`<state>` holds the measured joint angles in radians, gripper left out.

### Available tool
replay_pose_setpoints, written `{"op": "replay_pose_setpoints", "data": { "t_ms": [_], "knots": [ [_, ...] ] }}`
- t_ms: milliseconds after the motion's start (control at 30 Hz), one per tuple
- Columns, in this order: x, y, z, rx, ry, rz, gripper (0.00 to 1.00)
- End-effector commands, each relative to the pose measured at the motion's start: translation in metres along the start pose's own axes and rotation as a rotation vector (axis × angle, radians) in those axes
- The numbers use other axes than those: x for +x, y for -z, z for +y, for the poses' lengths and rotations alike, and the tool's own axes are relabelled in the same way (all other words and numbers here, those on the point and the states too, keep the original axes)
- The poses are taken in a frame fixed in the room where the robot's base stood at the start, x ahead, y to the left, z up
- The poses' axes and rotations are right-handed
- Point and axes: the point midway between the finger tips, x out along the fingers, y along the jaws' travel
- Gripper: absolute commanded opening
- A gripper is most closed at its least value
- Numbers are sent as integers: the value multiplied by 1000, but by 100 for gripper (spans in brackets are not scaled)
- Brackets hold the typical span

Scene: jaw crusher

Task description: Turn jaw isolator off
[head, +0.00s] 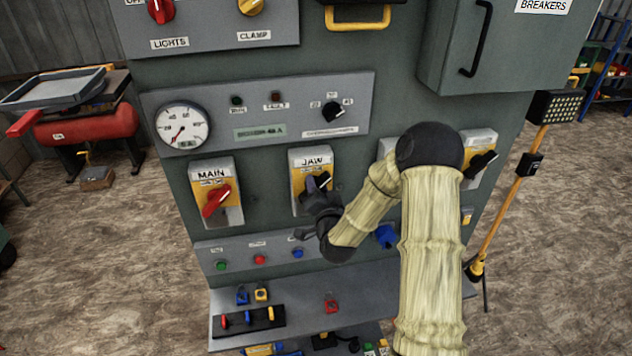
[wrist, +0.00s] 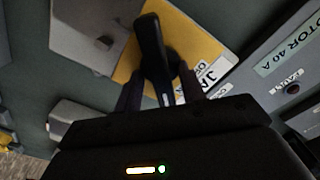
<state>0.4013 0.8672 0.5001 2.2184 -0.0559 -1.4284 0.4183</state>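The jaw isolator (head: 298,163) is a grey and yellow box labelled JAW on the green cabinet front. Its black rotary handle (head: 324,181) has a white line and points up and to the right in the head view. My gripper (head: 318,190) is at this handle, partly covering the isolator's lower part. In the wrist view the black handle (wrist: 153,50) stands between the two dark fingers of my gripper (wrist: 160,92). The fingers are apart, one on each side of it, with narrow gaps visible. The yellow plate (wrist: 192,40) shows behind.
The main isolator (head: 214,190) with a red handle is to the left. Another isolator with a black handle (head: 482,163) is to the right, partly behind my arm. A row of push buttons (head: 259,259) and a shelf (head: 300,310) with small coloured items lie below.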

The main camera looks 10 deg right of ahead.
Motion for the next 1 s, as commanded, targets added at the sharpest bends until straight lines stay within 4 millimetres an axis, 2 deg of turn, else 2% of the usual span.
{"op": "replay_pose_setpoints", "data": {
  "t_ms": [200, 267, 400, 433, 500, 767, 1000],
  "knots": [
    [0, -3, -2, 0, 4, -5, 40],
    [0, -4, -4, 0, 6, -6, 30],
    [0, -6, -5, 0, 8, -8, 3],
    [0, -6, -5, 0, 7, -9, 0],
    [0, 1, 1, 0, 0, -1, 0],
    [0, -3, 1, -20, 1, -4, 0],
    [-1, -5, 2, -109, 2, -3, 0]
  ]
}}
